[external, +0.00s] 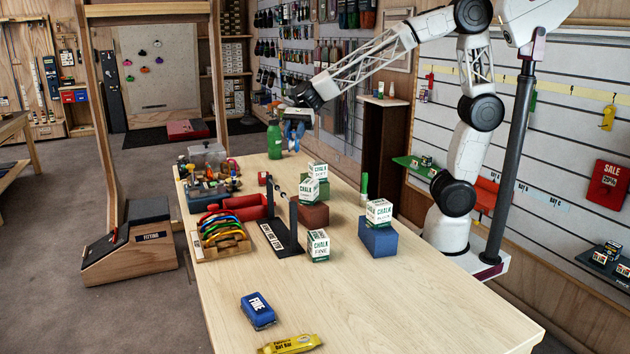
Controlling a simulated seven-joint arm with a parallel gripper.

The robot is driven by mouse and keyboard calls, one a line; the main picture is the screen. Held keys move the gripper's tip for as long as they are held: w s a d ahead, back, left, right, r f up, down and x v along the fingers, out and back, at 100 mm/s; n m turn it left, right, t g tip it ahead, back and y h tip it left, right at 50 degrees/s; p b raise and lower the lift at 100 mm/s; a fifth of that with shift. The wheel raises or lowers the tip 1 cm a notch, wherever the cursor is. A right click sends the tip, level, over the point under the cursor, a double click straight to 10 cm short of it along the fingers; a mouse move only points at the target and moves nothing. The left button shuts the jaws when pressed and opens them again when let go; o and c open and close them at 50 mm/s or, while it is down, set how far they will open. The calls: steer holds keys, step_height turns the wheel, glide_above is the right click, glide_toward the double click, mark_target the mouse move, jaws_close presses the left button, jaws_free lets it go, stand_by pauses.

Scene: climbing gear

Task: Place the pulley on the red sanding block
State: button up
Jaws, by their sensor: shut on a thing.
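My gripper (295,132) is at the far end of the table, in the air beside the green bottle (274,141). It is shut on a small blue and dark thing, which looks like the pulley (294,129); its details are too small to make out. A dull red block (313,216), which seems to be the red sanding block, rests on the middle of the table, well below and nearer the camera than my gripper.
Chalk boxes stand on a blue block (378,239) and a green block (323,187); another (318,246) is on the table. A black stand (282,237), a rack of coloured carabiners (222,238) and a red tray (247,208) are left. The front right is clear.

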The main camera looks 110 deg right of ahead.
steer(key=s+d+m+t+h, duration=0.25)
steer(key=s+d, duration=0.25)
steer(key=d, duration=0.5)
steer(key=s+d+m+t+h, duration=0.1)
steer(key=s+d+m+h, duration=0.15)
steer(key=s+d, duration=0.45)
step_height(320, 180, down, 12)
steer(key=w+d, duration=0.1)
steer(key=d, duration=0.1)
steer(key=shift+w+d+f+m, duration=0.2)
steer(key=shift+d+f+m, duration=0.05)
steer(key=shift+d+m, duration=0.05)
steer(key=shift+w, duration=0.15)
glide_above(264, 175)
steer(key=shift+s+a+f, duration=0.15)
steer(key=shift+s+f, duration=0.2)
steer(key=shift+f, duration=0.35)
steer(key=shift+w+d+f, duration=0.15)
steer(key=shift+w+f, duration=0.05)
steer(key=shift+f, duration=0.7)
steer(key=shift+w+d+f, duration=0.1)
steer(key=shift+w+f, duration=0.05)
steer(key=shift+f, duration=0.75)
steer(key=shift+f, duration=0.1)
